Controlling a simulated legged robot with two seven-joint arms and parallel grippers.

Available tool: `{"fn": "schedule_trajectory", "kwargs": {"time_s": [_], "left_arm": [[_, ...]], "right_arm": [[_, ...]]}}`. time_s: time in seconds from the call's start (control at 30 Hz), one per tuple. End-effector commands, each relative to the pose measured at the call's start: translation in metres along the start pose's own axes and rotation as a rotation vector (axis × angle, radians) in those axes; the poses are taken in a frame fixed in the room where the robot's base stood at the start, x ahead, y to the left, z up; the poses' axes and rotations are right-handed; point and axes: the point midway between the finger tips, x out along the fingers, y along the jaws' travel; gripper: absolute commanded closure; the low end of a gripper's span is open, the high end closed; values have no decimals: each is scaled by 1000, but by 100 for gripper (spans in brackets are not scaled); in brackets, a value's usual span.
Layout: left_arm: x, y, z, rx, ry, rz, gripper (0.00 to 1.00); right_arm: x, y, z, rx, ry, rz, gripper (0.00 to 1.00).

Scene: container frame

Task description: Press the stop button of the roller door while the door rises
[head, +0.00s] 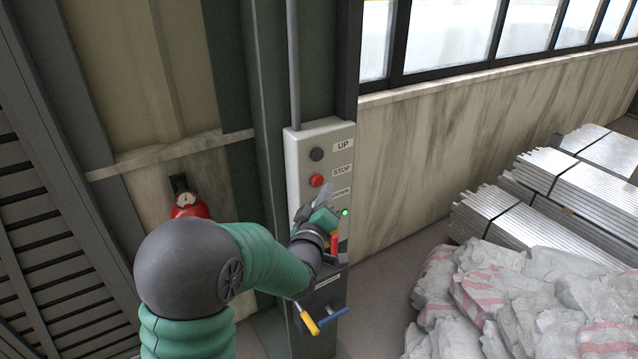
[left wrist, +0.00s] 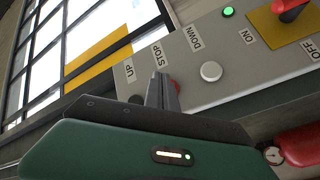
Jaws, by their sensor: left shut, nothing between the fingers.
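A grey control box (head: 298,150) on a green post carries a dark UP button (head: 317,154), a red STOP button (head: 317,180) and a DOWN label. My left gripper (head: 322,190) is shut and empty in front of the box, its tips just below and right of the STOP button in the head view. The white DOWN button (left wrist: 211,71) is clear there. I cannot tell whether the fingertips touch anything. My right gripper is out of view.
A green lamp (head: 345,212) and a red-handled ON/OFF switch (left wrist: 290,10) are on the box. A red extinguisher (head: 188,207) is left of the post. Dark slats (head: 40,230) stand at far left, perhaps the door. Sacks (head: 540,300) and metal stacks (head: 590,170) lie right.

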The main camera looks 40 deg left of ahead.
Motion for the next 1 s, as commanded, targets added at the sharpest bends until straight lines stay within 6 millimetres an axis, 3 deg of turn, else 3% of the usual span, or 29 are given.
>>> {"fn": "schedule_trajectory", "kwargs": {"time_s": [0.4,1.0], "left_arm": [[-28,20,21,0,-1,1,100],[-30,21,22,0,0,-1,100]], "right_arm": [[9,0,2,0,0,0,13],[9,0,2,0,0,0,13]]}}
